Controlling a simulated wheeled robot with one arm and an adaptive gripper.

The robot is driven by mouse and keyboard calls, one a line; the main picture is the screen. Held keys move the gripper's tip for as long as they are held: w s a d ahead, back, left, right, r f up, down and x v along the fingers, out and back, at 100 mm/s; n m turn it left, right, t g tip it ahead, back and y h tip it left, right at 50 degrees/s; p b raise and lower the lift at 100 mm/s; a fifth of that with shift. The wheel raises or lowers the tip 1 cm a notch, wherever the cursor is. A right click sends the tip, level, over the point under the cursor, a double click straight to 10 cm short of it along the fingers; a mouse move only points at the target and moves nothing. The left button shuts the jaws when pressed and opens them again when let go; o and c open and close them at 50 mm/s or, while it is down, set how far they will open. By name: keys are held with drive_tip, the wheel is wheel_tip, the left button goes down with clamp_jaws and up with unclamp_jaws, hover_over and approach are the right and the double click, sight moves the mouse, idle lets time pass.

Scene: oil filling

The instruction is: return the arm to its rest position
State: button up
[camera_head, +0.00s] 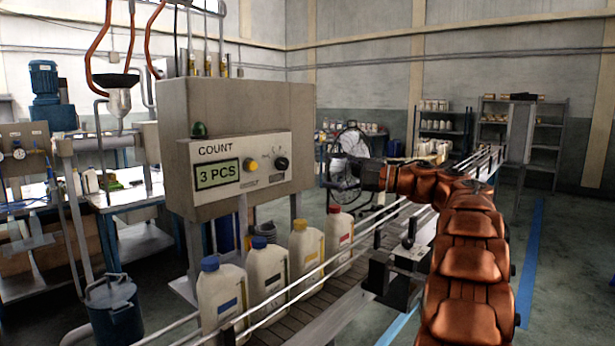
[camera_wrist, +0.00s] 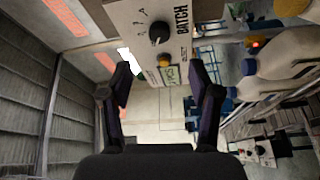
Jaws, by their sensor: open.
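My orange arm (camera_head: 470,240) rises from the lower right in the head view and bends left near its top. My gripper (camera_head: 338,165) is at the arm's end, right of the grey control box (camera_head: 235,112) and apart from it. In the wrist view my gripper (camera_wrist: 163,82) shows two dark fingers spread wide with nothing between them. Beyond them is a panel (camera_wrist: 135,15) marked BATCH, with a black knob (camera_wrist: 159,33) and a yellow button (camera_wrist: 164,60).
Several white jugs with blue, yellow and red caps (camera_head: 268,270) stand on the railed conveyor (camera_head: 325,305) below the box. The box's front reads COUNT and 3 PCS on its display (camera_head: 217,173). Shelves (camera_head: 445,130) stand far back. Open floor (camera_head: 570,240) lies right.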

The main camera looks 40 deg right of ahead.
drive_tip(key=shift+w+r, duration=0.1)
drive_tip(key=w+r+m+t+h, duration=0.6)
drive_tip(key=w+r+m+h, duration=0.2)
drive_tip(key=r+m+h, duration=0.4)
drive_tip(key=s+a+f+m+g+h+p, duration=0.1)
drive_tip(key=s+a+f+m+g, duration=0.4)
drive_tip(key=f, duration=0.6)
drive_tip(key=s+a+f+m+g+h, duration=0.1)
drive_tip(key=s+a+f+m+g, duration=0.25)
drive_tip(key=s+a+f, duration=0.5)
drive_tip(key=s+a+f+m+g+h+p, duration=0.1)
drive_tip(key=s+a+f+m+g, duration=0.4)
drive_tip(key=f, duration=0.7)
drive_tip(key=s+a+f+g+y, duration=0.1)
drive_tip(key=s+a+f+g, duration=0.2)
drive_tip(key=s, duration=0.6)
drive_tip(key=s+a+f+n+g+y, duration=0.1)
drive_tip(key=s+a+f+g+y, duration=0.1)
drive_tip(key=s+a+f, duration=0.3)
drive_tip(key=s+a+f+n+g+y, duration=0.1)
drive_tip(key=s+a+f+g, duration=0.3)
drive_tip(key=s+a, duration=0.5)
drive_tip(key=s, duration=0.4)
drive_tip(key=shift+s+a+f+p, duration=0.2)
drive_tip(key=shift+s+f+p, duration=0.1)
drive_tip(key=shift+s+f, duration=0.1)
drive_tip(key=shift+g, duration=0.25)
